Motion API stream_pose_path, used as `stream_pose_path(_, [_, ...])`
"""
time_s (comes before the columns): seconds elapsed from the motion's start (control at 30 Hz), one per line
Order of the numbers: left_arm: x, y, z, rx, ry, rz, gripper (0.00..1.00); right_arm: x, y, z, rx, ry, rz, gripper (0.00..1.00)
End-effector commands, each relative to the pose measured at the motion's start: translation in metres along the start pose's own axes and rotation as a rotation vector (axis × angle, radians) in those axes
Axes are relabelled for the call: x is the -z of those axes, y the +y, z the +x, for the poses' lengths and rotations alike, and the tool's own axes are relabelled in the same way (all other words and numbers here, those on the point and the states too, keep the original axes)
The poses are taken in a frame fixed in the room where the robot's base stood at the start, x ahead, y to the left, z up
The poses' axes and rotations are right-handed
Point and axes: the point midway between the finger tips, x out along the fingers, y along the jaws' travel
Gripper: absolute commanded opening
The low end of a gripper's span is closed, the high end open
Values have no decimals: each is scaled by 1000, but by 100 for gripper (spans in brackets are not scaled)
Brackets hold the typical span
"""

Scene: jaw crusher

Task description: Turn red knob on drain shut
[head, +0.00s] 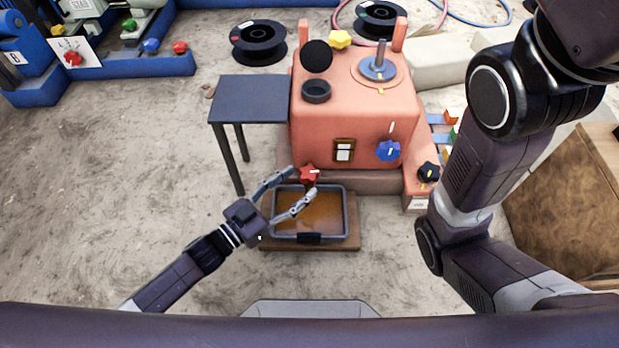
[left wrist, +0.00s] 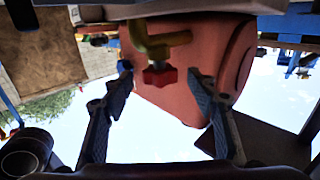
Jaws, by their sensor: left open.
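The red knob (head: 309,173) sits low on the front of the salmon-coloured crusher (head: 330,115), above a grey-rimmed tray (head: 347,215) of brown liquid. In the left wrist view the red knob (left wrist: 160,77) hangs on a brass drain pipe (left wrist: 158,42). My left gripper (head: 303,181) is open, with its fingertips close to the knob. In the left wrist view the fingers of this gripper (left wrist: 161,83) stand to either side of the knob, with gaps on both sides. My right arm shows at the right of the head view, but its gripper is not visible.
A dark side table (head: 248,98) stands left of the crusher. A blue knob (head: 388,151) and a black knob (head: 428,172) are to the right of the red one. A wooden crate (head: 570,205) stands at the right.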

Motion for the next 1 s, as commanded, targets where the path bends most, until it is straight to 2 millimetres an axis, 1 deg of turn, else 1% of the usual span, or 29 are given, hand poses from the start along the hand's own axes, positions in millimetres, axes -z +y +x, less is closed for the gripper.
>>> stream_pose_path(0.03, [-4,0,10,-1,5,0,53,3,-2,-10,0,0,0,40])
stream_pose_path(0.1, [-4,0,21,-1,5,0,53,5,-3,-16,0,-1,0,40])
stream_pose_path(0.2, [-3,0,34,-1,3,0,53,7,-4,-22,0,-1,0,40])
stream_pose_path(0.3, [-2,1,43,-2,3,0,53,8,-5,-25,0,0,0,40])
stream_pose_path(0.43, [0,1,47,0,1,-1,53,9,-5,-26,0,0,0,40])
stream_pose_path(0.67, [0,1,47,0,1,-1,52,9,-5,-25,0,0,0,40])
stream_pose_path(1.0, [0,1,47,-1,1,-1,15,9,-5,-25,0,0,0,40])
